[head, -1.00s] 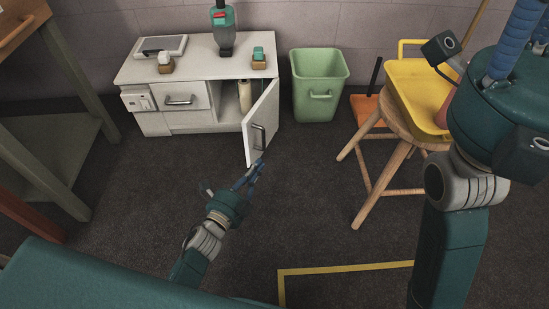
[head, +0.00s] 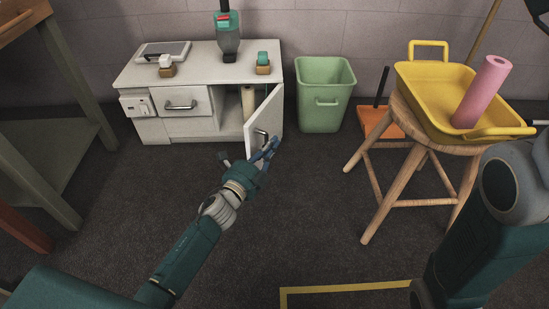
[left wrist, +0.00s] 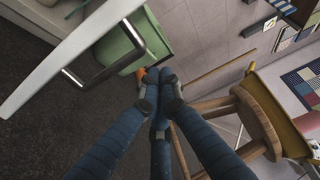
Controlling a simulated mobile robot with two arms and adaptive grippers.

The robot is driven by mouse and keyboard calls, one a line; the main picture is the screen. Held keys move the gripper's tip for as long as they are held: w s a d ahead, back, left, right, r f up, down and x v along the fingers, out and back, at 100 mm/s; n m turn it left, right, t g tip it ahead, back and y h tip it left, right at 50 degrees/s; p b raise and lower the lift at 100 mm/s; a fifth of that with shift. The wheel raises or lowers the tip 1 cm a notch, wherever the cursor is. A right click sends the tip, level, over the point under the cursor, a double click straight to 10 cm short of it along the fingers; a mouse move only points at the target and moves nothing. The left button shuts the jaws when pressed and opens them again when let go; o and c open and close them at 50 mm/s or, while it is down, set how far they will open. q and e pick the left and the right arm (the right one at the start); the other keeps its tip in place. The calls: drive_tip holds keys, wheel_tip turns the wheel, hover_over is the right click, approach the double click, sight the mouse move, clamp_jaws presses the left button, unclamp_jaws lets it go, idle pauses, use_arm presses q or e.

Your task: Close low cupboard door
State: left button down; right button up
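The low white cabinet (head: 190,126) stands against the back wall. Its right cupboard door (head: 262,112) is partly open, swung out toward me, and a pale cylinder (head: 247,98) shows inside. The door's metal handle (head: 261,137) faces the right side. My left gripper (head: 270,147) is beside the handle, at its lower right in the head view. In the left wrist view the door (left wrist: 65,55) and handle (left wrist: 108,66) lie left of the fingers (left wrist: 157,94). The fingertips are drawn together with nothing between them. Contact with the door is unclear. My right gripper is out of view.
A green bin (head: 323,95) stands just right of the cabinet. A wooden stool (head: 405,172) holds a yellow tray (head: 425,100) with a pink roll (head: 483,92). An orange dustpan (head: 378,122) is behind the stool. A workbench (head: 50,165) is left. The middle floor is clear.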

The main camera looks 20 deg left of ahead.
use_arm(q)
drive_tip(key=shift+w+a, duration=0.25)
drive_tip(key=shift+a, duration=0.2)
